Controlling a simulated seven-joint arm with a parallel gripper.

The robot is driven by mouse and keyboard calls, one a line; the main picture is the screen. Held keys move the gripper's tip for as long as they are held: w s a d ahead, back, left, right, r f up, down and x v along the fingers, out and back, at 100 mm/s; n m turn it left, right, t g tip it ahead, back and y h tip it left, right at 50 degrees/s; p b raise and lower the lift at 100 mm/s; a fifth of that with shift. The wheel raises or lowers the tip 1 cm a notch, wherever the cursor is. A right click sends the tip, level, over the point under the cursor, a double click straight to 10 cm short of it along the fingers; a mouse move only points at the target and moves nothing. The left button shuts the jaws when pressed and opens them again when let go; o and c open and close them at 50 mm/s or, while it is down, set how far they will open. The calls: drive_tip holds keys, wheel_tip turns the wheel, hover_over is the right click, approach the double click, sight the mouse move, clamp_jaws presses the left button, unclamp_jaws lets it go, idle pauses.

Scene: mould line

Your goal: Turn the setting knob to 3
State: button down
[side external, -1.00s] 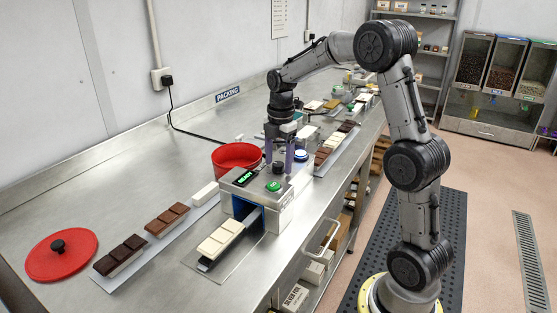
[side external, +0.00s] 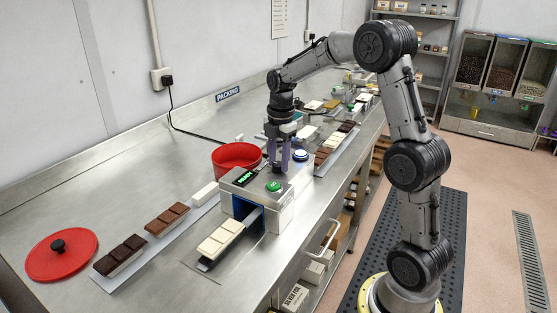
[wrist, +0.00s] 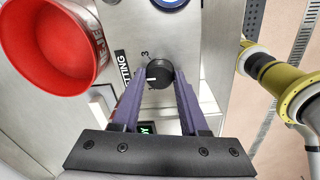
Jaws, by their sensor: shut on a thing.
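The setting knob (wrist: 160,74) is round and black with a white pointer line, on the metal top of the machine (side external: 284,208). In the wrist view the pointer faces left in the picture. A printed 3 (wrist: 145,54) shows up and left of the knob; another mark below the pointer is mostly hidden. My gripper (wrist: 160,82) has purple fingers, shut on the knob from both sides. In the side view my gripper (side external: 278,160) points straight down at the machine top, and its fingers partly hide the knob.
A red tub (side external: 236,156) stands close beside the machine. A green button (side external: 274,186), a lit display (side external: 245,177) and a blue button (side external: 300,155) are near the knob. A white chocolate bar (side external: 220,238) lies at the machine's mouth. A red lid (side external: 60,262) lies front left.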

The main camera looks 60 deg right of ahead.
sight(277, 165)
drive_tip(key=m, duration=0.5)
drive_tip(key=shift+r+m, duration=0.1)
drive_tip(key=shift+m, duration=0.3)
drive_tip(key=m, duration=0.5)
drive_tip(key=shift+m, duration=0.3)
idle(0.3)
drive_tip(key=shift+c, duration=2.2)
unclamp_jaws()
wheel_tip(277, 165, up, 14)
drive_tip(key=shift+a, duration=0.35)
